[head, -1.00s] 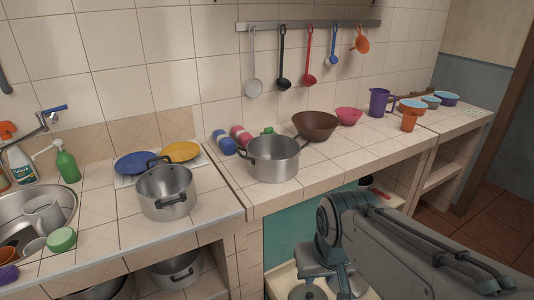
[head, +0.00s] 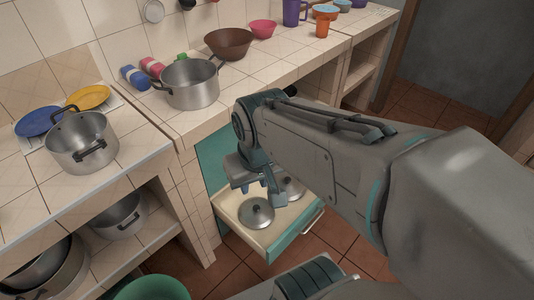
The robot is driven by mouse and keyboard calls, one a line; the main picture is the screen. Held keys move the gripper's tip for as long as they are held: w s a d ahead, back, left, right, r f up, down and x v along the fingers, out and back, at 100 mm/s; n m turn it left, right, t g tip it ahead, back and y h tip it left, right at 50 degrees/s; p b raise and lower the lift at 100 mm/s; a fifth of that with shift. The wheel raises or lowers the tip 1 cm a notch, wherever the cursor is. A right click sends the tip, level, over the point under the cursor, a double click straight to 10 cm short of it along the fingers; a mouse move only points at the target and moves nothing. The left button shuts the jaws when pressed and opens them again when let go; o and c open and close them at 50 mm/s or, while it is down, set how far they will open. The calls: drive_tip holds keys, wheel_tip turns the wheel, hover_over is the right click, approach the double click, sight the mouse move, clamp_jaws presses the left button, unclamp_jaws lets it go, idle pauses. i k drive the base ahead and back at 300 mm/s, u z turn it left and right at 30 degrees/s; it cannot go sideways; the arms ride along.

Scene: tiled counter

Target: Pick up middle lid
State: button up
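An open drawer (head: 286,238) with a pale inside and teal front sits below the counter. A round metal lid (head: 257,215) with a knob lies in its near left part. A second metal lid (head: 292,189) lies farther right, partly hidden by my gripper and arm. I cannot tell whether another lid lies behind the arm, so which lid is the middle one is unclear. My gripper (head: 260,193) points down over the drawer, close to both lids in the picture. Its fingertips are small and partly hidden, and no held thing shows.
A metal pot (head: 193,92) stands on the counter above the drawer. Another pot (head: 80,145) stands on the left counter, and a pot (head: 118,218) sits on the shelf below. A green round thing (head: 152,288) shows at the bottom edge. Tiled floor lies right of the drawer.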

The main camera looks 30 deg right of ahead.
sight(295, 190)
drive_tip(key=z, duration=0.05)
drive_tip(key=k, duration=0.25)
drive_tip(key=u, duration=0.1)
drive_tip(key=i, duration=0.8)
drive_tip(key=z, duration=1.2)
drive_tip(key=i, duration=0.45)
drive_tip(key=z, duration=0.45)
